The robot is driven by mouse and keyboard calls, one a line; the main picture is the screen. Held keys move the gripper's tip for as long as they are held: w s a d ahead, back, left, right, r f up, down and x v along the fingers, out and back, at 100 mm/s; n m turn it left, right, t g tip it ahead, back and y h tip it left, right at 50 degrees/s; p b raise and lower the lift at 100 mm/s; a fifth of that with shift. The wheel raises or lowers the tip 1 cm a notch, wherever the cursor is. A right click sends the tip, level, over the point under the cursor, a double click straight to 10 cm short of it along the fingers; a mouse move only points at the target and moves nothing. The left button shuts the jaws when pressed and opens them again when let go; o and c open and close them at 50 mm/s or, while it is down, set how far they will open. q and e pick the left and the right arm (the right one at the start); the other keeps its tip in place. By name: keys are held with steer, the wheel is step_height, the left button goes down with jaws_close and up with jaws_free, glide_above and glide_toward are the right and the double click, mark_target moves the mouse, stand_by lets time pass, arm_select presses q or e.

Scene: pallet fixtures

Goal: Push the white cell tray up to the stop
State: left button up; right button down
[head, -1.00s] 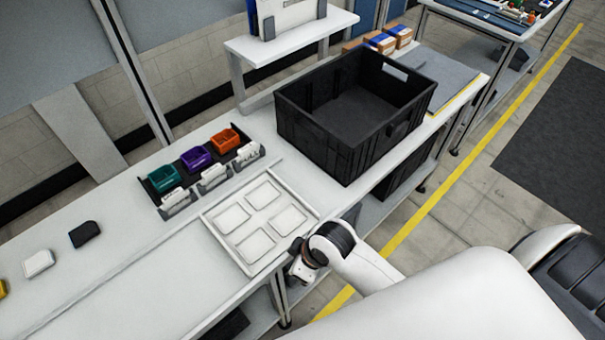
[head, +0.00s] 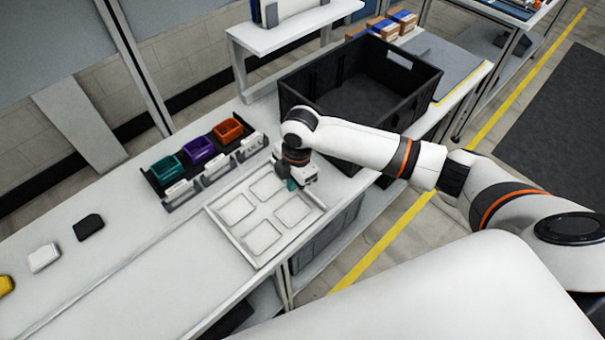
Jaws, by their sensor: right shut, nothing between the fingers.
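The white cell tray (head: 232,241), a shallow square tray with several raised-edge cells, lies on the white bench. My right gripper (head: 291,184) is shut with nothing held. It points down at the tray's upper right edge, by the corner nearest the black crate. I cannot tell whether it touches the tray, and its fingertips are partly hidden. I cannot clearly make out a stop; a thin raised line (head: 150,246) runs along the bench to the left of the tray. My left gripper is not in view.
A black rack with teal (head: 168,168), purple (head: 199,149) and orange (head: 228,130) bins and white-fronted holders stands behind the tray. A large black crate (head: 330,100) is to the right. Black (head: 88,226), white (head: 43,257) and yellow (head: 5,285) pieces lie far left. The bench between is clear.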

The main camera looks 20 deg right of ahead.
steer(key=w+d+r+n+h, duration=0.1)
steer(key=w+d+r, duration=0.3)
steer(key=w+d, duration=0.3)
steer(key=f, duration=0.3)
steer(key=s+f+p, duration=0.1)
steer(key=f, duration=0.2)
steer(key=d+f+p, duration=0.1)
steer(key=f, duration=0.2)
steer(key=shift+s+d+f, duration=0.1)
steer(key=shift+s+f, duration=0.15)
steer(key=shift+s, duration=0.05)
steer(key=shift+s+a+r+p, duration=0.1)
steer(key=shift+s+a+p, duration=0.1)
steer(key=shift+a+p, duration=0.45)
steer(key=shift+s+a+r+p, duration=0.1)
steer(key=shift+s+a+p, duration=0.1)
steer(key=shift+a+p, duration=0.4)
steer(key=shift+s+a+f, duration=0.15)
steer(key=shift+s+a, duration=0.15)
steer(key=shift+a, duration=0.35)
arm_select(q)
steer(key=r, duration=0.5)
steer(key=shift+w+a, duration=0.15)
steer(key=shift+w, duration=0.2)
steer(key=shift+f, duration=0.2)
arm_select(e)
steer(key=shift+w+f, duration=0.1)
steer(key=shift+f, duration=0.05)
